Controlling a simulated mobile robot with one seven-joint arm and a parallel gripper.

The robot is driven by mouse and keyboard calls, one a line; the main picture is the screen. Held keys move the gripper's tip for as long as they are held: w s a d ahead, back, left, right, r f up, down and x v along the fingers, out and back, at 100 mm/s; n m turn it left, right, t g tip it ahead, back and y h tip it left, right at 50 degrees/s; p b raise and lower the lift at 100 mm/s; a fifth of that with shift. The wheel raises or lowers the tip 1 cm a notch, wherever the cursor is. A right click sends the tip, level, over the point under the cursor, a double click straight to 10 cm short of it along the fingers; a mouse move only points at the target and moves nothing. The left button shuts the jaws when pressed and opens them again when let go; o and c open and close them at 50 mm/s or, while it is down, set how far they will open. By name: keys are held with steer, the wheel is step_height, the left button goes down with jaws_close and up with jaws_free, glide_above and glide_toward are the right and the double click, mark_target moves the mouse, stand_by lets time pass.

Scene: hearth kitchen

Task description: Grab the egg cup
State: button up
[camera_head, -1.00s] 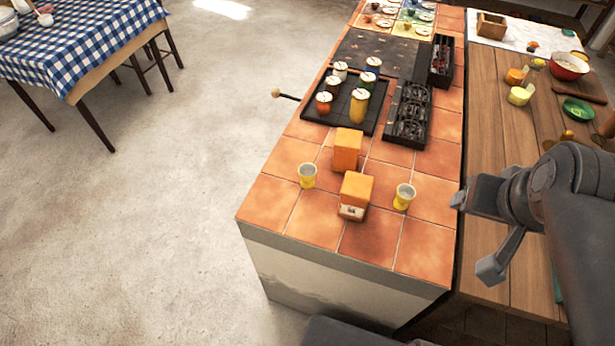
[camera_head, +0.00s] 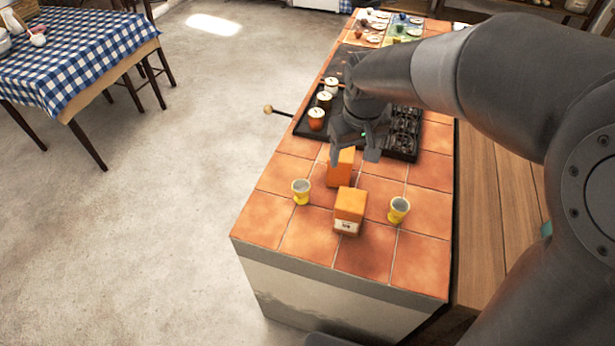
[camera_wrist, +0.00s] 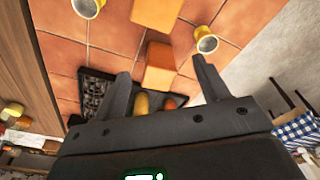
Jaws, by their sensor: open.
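Two yellow egg cups with pale insides stand upright on the orange tiled counter. The left egg cup (camera_head: 301,191) also shows in the wrist view (camera_wrist: 206,40), at upper right. The right egg cup (camera_head: 398,210) shows in the wrist view (camera_wrist: 88,8), cut by the top edge. My gripper (camera_head: 354,158) is open and empty above the counter, behind both egg cups in the head view. In the wrist view its spread fingers (camera_wrist: 160,68) point toward the counter, apart from both cups.
Two orange boxes, a rear one (camera_head: 341,168) and a front one (camera_head: 349,210), stand between the egg cups. A dark tray with jars (camera_head: 316,119) and a black rack (camera_head: 404,140) lie behind. The wooden worktop (camera_head: 490,200) is at right, partly hidden by my arm.

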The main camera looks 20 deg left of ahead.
steer(key=a+f+n+g, duration=0.1)
steer(key=a+f+n, duration=0.2)
steer(key=a+f, duration=0.7)
glide_above(300, 187)
steer(key=s+d, duration=0.1)
steer(key=s, duration=0.1)
steer(key=shift+h, duration=0.4)
step_height(300, 187, down, 4)
steer(key=shift+d+f, duration=0.1)
steer(key=shift+d, duration=0.05)
steer(key=shift+w+a+f, duration=0.15)
steer(key=shift+f, duration=1.35)
steer(key=shift+w+a+f, duration=0.1)
steer(key=shift+w+f, duration=0.05)
steer(key=shift+f, duration=1.35)
steer(key=c, duration=1.1)
